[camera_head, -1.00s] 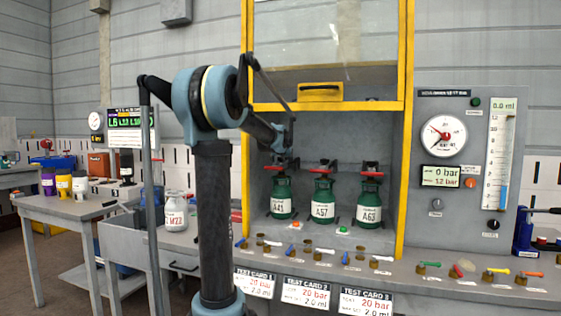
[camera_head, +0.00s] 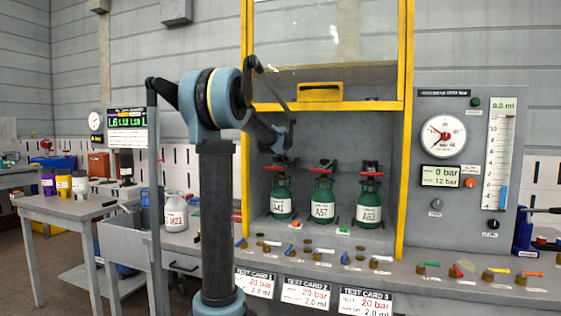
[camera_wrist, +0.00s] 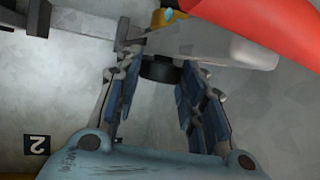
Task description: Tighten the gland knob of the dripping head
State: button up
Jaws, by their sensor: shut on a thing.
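Three green cylinders with white labels and red handles stand in the yellow-framed cabinet: the left one (camera_head: 281,199), the middle one, A57 (camera_head: 322,201), and the right one, A63 (camera_head: 368,206). My gripper (camera_head: 284,156) is at the head above the left cylinder. In the wrist view, my gripper (camera_wrist: 160,82) has its blue-padded fingers on both sides of a small black knob (camera_wrist: 160,68) and is shut on it. The knob sits under a grey metal body (camera_wrist: 205,42). A red handle (camera_wrist: 255,25) crosses above it. A small blue spot shows on a yellow part beside the handle.
The raised yellow-framed window (camera_head: 325,50) hangs above the cylinders. Small coloured valves line the bench front (camera_head: 330,258). A gauge panel (camera_head: 470,200) stands at the right, its display reading 0 bar and 12 bar. A white bottle (camera_head: 176,213) stands left of my arm.

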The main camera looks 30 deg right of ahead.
jog(key=shift+w+a+f+m+g+h, duration=0.1)
jog(key=shift+a+m+g+h, duration=0.1)
jog(key=shift+m+g+h, duration=0.35)
jog(key=shift+w+a+f+m+g+h, duration=0.1)
jog(key=shift+a+m+g+h, duration=0.2)
jog(key=shift+m+h, duration=0.35)
jog(key=shift+w+r+m+g+h, duration=0.1)
jog(key=shift+w+m+g+h, duration=0.05)
jog(key=shift+m+g+h, duration=0.55)
jog(key=shift+r+m+g, duration=0.15)
jog(key=shift+m+g, duration=0.1)
jog(key=shift+m, duration=0.05)
jog(key=shift+d, duration=0.1)
jog(key=o, duration=1)
jog(key=shift+w, duration=0.1)
jog(key=shift+o, duration=0.2)
